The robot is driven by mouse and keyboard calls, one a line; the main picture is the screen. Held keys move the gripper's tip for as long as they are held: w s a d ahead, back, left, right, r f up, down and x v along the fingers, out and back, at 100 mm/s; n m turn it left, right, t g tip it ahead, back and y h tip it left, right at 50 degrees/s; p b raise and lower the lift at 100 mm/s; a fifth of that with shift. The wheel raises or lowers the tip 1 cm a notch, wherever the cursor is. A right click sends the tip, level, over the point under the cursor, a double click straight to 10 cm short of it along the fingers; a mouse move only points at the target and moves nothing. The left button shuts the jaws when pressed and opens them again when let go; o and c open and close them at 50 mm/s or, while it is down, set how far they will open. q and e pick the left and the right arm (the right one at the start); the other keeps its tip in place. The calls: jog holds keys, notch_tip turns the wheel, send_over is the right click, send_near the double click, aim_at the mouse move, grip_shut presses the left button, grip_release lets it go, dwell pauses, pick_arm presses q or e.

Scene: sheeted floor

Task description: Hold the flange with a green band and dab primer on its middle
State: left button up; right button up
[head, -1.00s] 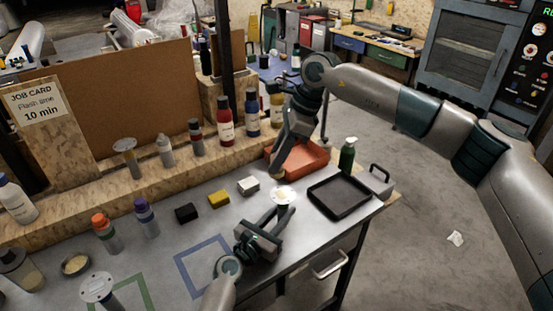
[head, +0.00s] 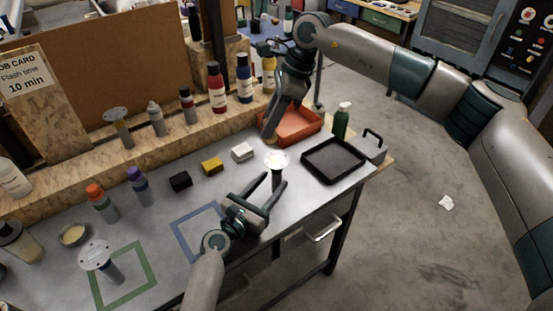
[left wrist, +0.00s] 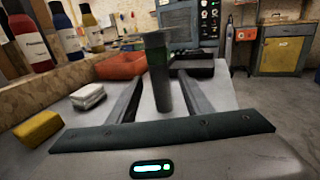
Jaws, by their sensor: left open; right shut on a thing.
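A flange (head: 277,158) with a pale round plate and dark stem stands upright on the bench. My right gripper (head: 270,127) is shut on a slim thing with a yellowish tip, mostly hidden, just above and behind the plate.
A black tray (head: 334,160), an orange tray (head: 300,128) and a green bottle (head: 341,120) stand beyond. White, yellow and black blocks line the bench. Another flange (head: 97,255) stands by the green outline (head: 150,278). The blue outline (head: 180,240) looks empty.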

pick_arm(q)
jog(key=v, duration=0.8)
jog(key=shift+s+a, duration=0.15)
jog(key=shift+s, duration=0.15)
jog(key=shift+s+f, duration=0.1)
